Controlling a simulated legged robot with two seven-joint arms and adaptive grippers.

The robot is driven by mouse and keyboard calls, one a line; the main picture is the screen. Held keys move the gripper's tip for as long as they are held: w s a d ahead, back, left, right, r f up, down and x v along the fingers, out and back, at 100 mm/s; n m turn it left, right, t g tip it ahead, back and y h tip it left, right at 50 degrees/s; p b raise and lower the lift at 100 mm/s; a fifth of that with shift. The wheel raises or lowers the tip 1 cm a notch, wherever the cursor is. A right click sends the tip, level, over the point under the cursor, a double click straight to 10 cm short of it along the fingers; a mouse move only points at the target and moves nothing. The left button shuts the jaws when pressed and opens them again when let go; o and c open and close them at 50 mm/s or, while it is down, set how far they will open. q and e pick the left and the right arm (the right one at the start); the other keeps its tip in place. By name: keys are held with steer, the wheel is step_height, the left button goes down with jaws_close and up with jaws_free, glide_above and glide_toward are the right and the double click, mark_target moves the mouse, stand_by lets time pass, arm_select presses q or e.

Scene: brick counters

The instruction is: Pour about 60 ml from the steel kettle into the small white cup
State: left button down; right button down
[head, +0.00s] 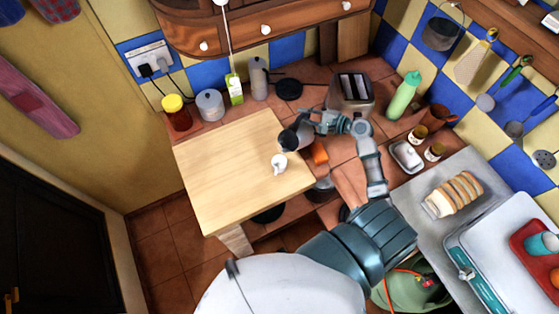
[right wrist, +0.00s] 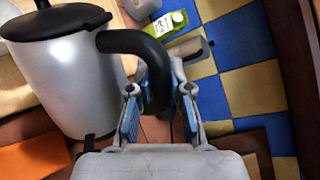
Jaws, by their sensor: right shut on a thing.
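The steel kettle (right wrist: 62,75) has a black lid and a black handle (right wrist: 150,55), and it fills the left of the right wrist view. In the head view the kettle (head: 296,137) is small and partly hidden by my right gripper (head: 318,120). My right gripper, also in the right wrist view (right wrist: 160,112), is shut on the kettle's handle. The small white cup (head: 279,164) stands on the wooden board (head: 215,175), just below and left of the kettle. I cannot tell whether the kettle is lifted or what the cup holds. My left gripper is not in view.
A toaster (head: 351,93) and a green bottle (head: 404,96) stand behind my right arm. An orange block (head: 319,153) lies close to the kettle. A jar (head: 176,113), a grey canister (head: 210,105) and a green carton (head: 234,89) line the back wall. The board's left half is clear.

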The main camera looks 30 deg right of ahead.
mark_target(301, 116)
steer(key=shift+a+r, duration=0.3)
steer(key=shift+s+a+r+n, duration=0.1)
steer(key=shift+a+r+n, duration=0.05)
steer(key=shift+r+n, duration=0.15)
steer(key=shift+a+r, duration=0.15)
stand_by(0.4)
steer(key=shift+s+a+r+n+h+b, duration=0.25)
steer(key=shift+a+r+n+h+b, duration=0.15)
steer(key=shift+a+r+n, duration=0.15)
stand_by(2.3)
steer(key=shift+w+d+f+p, duration=0.1)
steer(key=shift+d+f+p, duration=0.15)
steer(key=shift+p, duration=0.05)
steer(key=shift+w+d+f+m+y, duration=0.2)
steer(key=shift+d+f+m, duration=0.3)
steer(key=shift+f, duration=0.05)
steer(key=shift+w+d+f+m+y, duration=0.15)
steer(key=shift+d+f+m+y, duration=0.05)
steer(key=shift+d+f+m, duration=0.3)
steer(key=shift+w+d+f+m+y+p, duration=0.25)
steer(key=shift+d+f+m+y+p, duration=0.15)
steer(key=shift+d+f+m+p, duration=0.25)
steer(key=shift+w+d+f+m, duration=0.15)
steer(key=shift+d+m, duration=0.1)
steer(key=shift+m, duration=0.15)
